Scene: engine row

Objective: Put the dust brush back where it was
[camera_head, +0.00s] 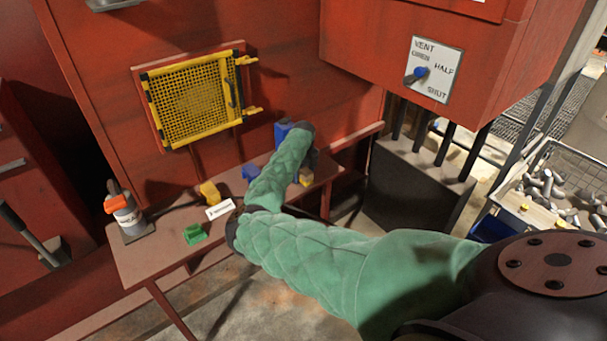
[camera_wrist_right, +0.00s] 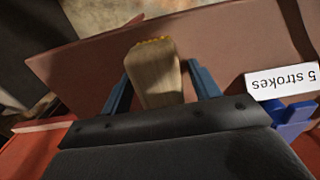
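The dust brush, with a pale wooden handle (camera_wrist_right: 157,80) and yellowish bristles at its far end, stands between the two blue fingers of my right gripper (camera_wrist_right: 160,82) in the right wrist view. The fingers are spread on either side of the handle, with a gap visible on the right side. In the head view my right gripper (camera_head: 311,163) is at the right end of the narrow red-brown table (camera_head: 150,255), mostly behind my green-sleeved arm. A small yellow patch (camera_head: 306,178) shows below it, perhaps the bristles. My left gripper is not in view.
A "5 strokes" card (camera_wrist_right: 283,81) stands beside a blue piece (camera_wrist_right: 292,118). On the table are an orange-topped bottle (camera_head: 124,212), a green block (camera_head: 195,234), a yellow block (camera_head: 210,192) and a white card (camera_head: 220,209). A yellow mesh guard (camera_head: 195,97) is on the wall behind.

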